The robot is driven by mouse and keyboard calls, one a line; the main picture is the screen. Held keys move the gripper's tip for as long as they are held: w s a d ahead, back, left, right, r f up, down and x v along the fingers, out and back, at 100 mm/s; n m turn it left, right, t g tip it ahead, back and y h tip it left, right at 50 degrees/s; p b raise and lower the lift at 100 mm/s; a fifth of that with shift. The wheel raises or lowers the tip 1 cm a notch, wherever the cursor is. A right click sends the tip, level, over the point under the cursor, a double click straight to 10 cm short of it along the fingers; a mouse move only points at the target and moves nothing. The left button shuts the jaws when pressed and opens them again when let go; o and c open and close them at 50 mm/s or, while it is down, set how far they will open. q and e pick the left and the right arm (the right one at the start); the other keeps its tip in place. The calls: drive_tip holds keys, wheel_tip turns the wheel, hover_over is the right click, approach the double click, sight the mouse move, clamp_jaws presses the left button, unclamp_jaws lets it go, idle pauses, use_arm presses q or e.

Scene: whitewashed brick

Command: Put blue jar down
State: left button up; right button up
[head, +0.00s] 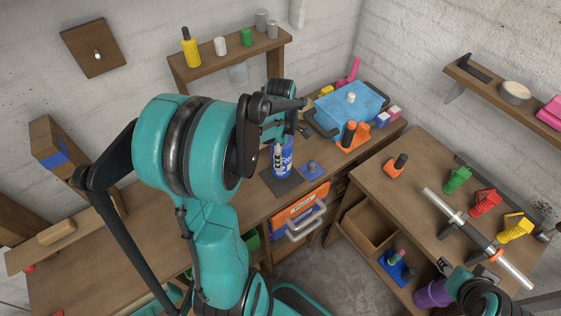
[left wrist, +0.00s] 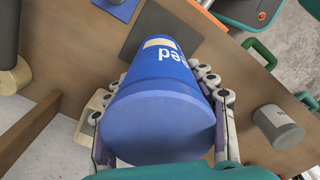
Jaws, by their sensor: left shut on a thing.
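The blue jar (head: 283,163), with white lettering, is upright at the dark square mat (head: 283,182) on the workbench in the head view. My left gripper (head: 280,141) is shut on it from above, and the arm hides part of its top. In the left wrist view the jar (left wrist: 160,105) fills the middle, with finger pads of the left gripper (left wrist: 160,100) on both sides. The dark mat (left wrist: 160,30) shows beyond the jar's far end. I cannot tell whether the jar touches the mat.
A small blue block with a knob (head: 313,170) stands just right of the mat. A blue box (head: 350,105) and an orange holder (head: 352,137) stand behind it on the right. The workbench (head: 130,215) is mostly clear to the left. A shelf (head: 235,60) hangs above.

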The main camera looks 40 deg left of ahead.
use_arm(q)
drive_tip(key=shift+f+b, duration=0.5)
drive_tip(key=shift+f, duration=1.3)
drive_tip(key=shift+f, duration=0.1)
drive_tip(key=o, duration=1.6)
